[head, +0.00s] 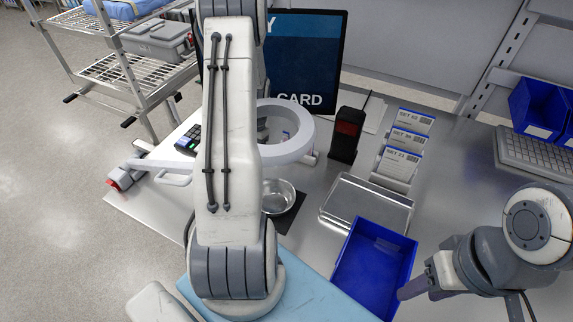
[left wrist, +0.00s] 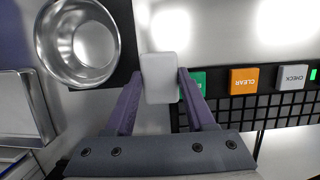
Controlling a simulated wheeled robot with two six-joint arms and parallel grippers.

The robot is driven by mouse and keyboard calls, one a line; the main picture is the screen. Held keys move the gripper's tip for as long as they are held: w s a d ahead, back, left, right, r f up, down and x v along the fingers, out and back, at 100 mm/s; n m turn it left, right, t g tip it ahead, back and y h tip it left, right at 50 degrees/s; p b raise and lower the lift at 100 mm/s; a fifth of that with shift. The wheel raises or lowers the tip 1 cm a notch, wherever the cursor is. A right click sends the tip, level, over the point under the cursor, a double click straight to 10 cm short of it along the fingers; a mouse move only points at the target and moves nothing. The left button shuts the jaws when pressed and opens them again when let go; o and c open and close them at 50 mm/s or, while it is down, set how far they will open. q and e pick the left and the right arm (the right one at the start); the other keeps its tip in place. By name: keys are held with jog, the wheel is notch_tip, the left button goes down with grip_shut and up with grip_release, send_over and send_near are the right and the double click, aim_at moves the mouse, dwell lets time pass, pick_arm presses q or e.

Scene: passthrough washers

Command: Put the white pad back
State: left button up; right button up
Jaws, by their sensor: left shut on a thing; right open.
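The white pad (left wrist: 160,66) is a small pale block with rounded corners. In the left wrist view my left gripper (left wrist: 159,88) is shut on it, with one purple finger against each side. The pad covers part of the black keypad's (left wrist: 262,108) near end, next to a green key; I cannot tell whether it touches anything below. In the head view my left arm hides the pad and the left gripper. My right gripper (head: 424,278) is open beside the blue bin (head: 350,268), at the lower right.
A steel bowl (left wrist: 78,12) stands on a dark mat, left of the pad in the wrist view. In the head view a ring-shaped white fixture (head: 305,140), a black scanner (head: 346,137), label cards (head: 397,165) and a steel tray (head: 366,205) crowd the bench. A monitor (head: 310,60) stands behind.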

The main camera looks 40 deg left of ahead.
pick_arm(q)
jog(key=w+d, duration=0.2)
jog(key=w, duration=0.1)
jog(key=w+d, duration=0.4)
jog(key=w, duration=0.1)
jog(key=shift+w+d+b, duration=0.25)
jog(key=shift+w+b, duration=0.1)
notch_tip(320, 180, down, 4)
jog(key=b, duration=0.3)
jog(key=shift+r, duration=0.25)
jog(key=shift+f, duration=0.2)
jog(key=o, duration=1.3)
jog(key=shift+r, duration=0.1)
jog(key=b+v, duration=0.1)
jog(key=v, duration=0.6)
jog(key=shift+r+b, duration=0.35)
jog(key=shift+b, duration=0.05)
